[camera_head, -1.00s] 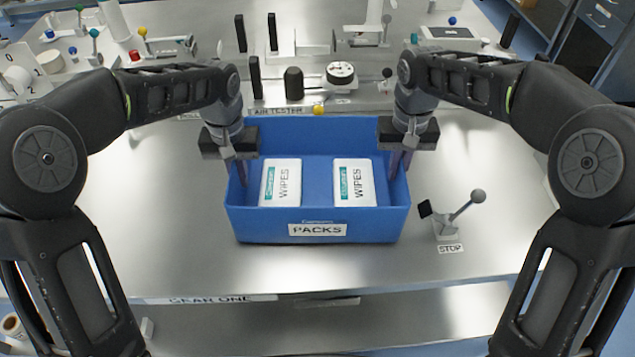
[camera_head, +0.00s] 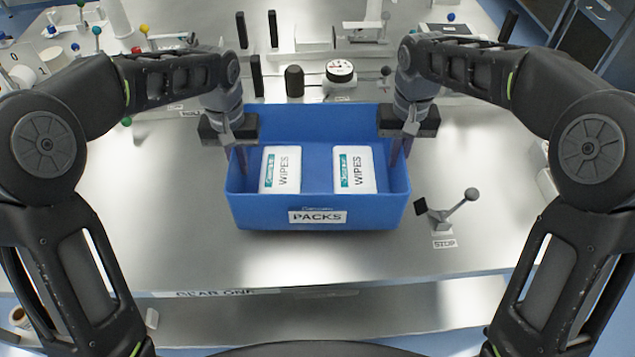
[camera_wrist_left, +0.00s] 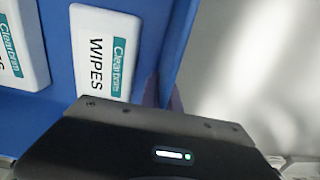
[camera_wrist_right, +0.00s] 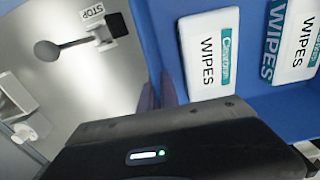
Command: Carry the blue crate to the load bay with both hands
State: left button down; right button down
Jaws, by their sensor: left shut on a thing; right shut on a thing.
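The blue crate (camera_head: 260,215) with a "PACKS" label is in the middle of the head view, over the steel table. Two white wipes packs, a left one (camera_head: 281,170) and a right one (camera_head: 354,169), lie in it. My left gripper (camera_head: 239,160) is shut on the crate's left wall, and my right gripper (camera_head: 397,158) is shut on its right wall. The left wrist view shows the crate wall (camera_wrist_left: 170,50) beside the fingers, which are mostly hidden. The right wrist view shows the opposite wall (camera_wrist_right: 155,40). The crate looks level; its clearance above the table is hard to tell.
A stop lever (camera_head: 440,213) stands on the table just right of the crate. A gauge (camera_head: 340,72), a black cylinder (camera_head: 294,81) and upright black posts stand behind the crate. Bare steel table (camera_head: 150,215) lies to the left and in front.

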aim_at(244, 181)
dwell(0.3)
